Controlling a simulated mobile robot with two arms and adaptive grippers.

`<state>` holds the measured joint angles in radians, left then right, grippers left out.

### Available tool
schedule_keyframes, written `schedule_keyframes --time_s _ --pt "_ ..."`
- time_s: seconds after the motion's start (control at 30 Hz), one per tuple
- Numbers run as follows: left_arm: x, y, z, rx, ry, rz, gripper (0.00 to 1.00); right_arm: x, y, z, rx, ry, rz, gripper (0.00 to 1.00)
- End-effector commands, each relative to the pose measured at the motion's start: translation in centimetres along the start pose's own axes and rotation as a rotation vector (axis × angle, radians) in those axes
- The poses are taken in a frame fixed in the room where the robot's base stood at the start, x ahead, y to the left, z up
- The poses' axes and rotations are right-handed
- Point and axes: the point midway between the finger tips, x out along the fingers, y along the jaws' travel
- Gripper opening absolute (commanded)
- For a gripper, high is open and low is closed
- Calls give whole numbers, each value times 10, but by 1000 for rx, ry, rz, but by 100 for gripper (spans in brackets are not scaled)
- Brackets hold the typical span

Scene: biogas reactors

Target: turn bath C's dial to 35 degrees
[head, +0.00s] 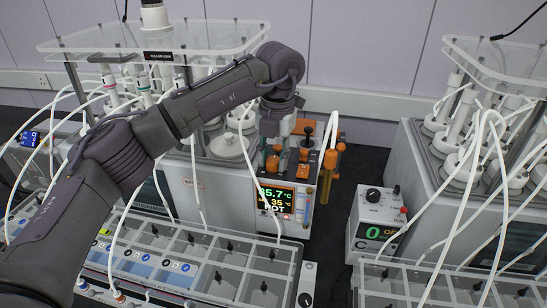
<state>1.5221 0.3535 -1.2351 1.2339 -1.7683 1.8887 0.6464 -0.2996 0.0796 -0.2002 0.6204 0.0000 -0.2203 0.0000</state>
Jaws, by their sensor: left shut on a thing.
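The heating unit (283,218) with orange fittings stands at the right end of the left grey bath (228,200). The bath's own label is too small to read. My left gripper (273,146) points down onto the top of this unit and is shut on what appears to be its dial. The fingers and the orange parts hide most of the dial. My right gripper is not in view.
A small grey box (377,222) marked C, with a black knob and a green 0, stands right of the unit. An orange-handled fitting (333,160) and a black knob (308,132) are close to my gripper. Clear-lidded trays (190,262) and white tubes fill the front.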

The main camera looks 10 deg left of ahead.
Motion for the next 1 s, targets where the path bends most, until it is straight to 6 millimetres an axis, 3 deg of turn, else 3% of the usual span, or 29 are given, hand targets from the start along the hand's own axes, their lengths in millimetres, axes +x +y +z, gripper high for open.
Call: schedule_keyframes --time_s 0.2,0.23,0.3,0.67,0.77,1.0 --pt "-3 1 1 -1 -6 0 1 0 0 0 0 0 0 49" --pt "-3 1 1 -1 -6 0 37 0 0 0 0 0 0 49" --pt "-3 0 1 -1 -6 0 47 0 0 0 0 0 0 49" --pt "-6 0 1 0 -3 0 47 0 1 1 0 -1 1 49" --pt "-18 0 1 0 -6 1 47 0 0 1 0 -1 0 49" --pt "-69 0 1 0 -7 0 47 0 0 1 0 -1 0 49"
